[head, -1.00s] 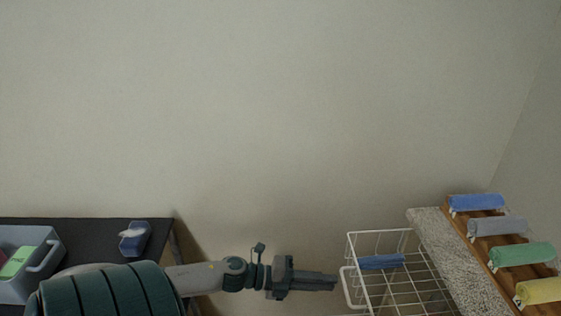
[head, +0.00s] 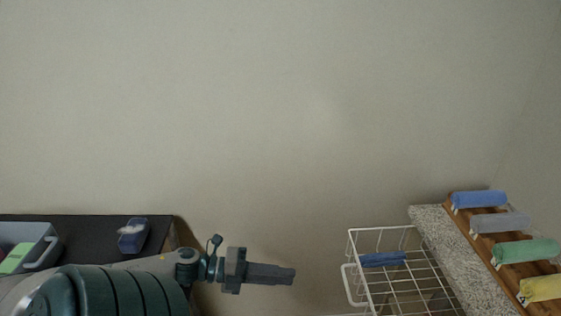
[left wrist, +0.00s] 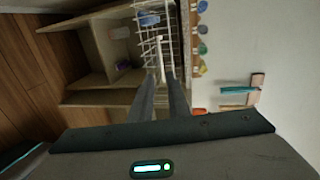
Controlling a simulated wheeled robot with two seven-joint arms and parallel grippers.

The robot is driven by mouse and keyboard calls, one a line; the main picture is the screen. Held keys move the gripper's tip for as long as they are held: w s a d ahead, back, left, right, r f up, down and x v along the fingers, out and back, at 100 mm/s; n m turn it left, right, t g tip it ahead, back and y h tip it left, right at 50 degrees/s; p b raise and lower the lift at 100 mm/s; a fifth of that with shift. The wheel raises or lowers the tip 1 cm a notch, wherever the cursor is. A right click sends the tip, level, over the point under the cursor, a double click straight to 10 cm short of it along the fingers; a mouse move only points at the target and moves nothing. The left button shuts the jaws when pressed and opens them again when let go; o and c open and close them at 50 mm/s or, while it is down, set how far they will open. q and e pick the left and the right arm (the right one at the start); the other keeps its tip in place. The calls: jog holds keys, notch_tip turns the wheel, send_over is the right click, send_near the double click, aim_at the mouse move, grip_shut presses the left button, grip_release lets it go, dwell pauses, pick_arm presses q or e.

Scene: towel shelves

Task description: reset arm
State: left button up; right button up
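My left gripper (head: 292,274) reaches in from the left in the head view, left of the white wire basket (head: 349,245) and apart from it. In the left wrist view its two fingers (left wrist: 161,85) stand apart with a gap between them, and nothing is held there. A blue rolled towel (head: 382,259) lies in the wire basket. My right gripper is not in view.
Blue (head: 479,199), grey (head: 501,222), green (head: 526,251) and yellow (head: 541,289) rolled towels lie on a wooden rack on the right. A dark table (head: 85,226) at left bears a grey bin (head: 45,250) and a blue box (head: 133,238). The wall above is clear.

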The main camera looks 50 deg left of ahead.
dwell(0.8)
pick_arm(q)
notch_tip(320, 180, down, 10)
jog(key=s+d+n+g+y, duration=0.1)
jog(key=s+d+n+y, duration=0.1)
jog(key=n+y, duration=1.35)
jog(key=s+d+f+n+g+h, duration=0.2)
jog(key=s+d+n+g+h, duration=0.15)
jog(key=s+d, duration=0.35)
jog(key=s+d+f+n+g+h, duration=0.25)
jog(key=s+d+n+g, duration=0.2)
jog(key=d, duration=0.45)
jog(key=w+d+f+t, duration=0.1)
jog(key=w+d+f, duration=0.15)
jog(key=f, duration=0.75)
jog(key=w+d+f+t, duration=0.1)
jog(key=w+f, duration=0.2)
jog(key=f, duration=0.7)
jog(key=s+d+f+t+h, duration=0.1)
jog(key=s+d+f, duration=0.1)
jog(key=f, duration=1.1)
jog(key=shift+s+f+t, duration=0.3)
jog(key=shift+s+f, duration=0.05)
jog(key=shift+s, duration=0.2)
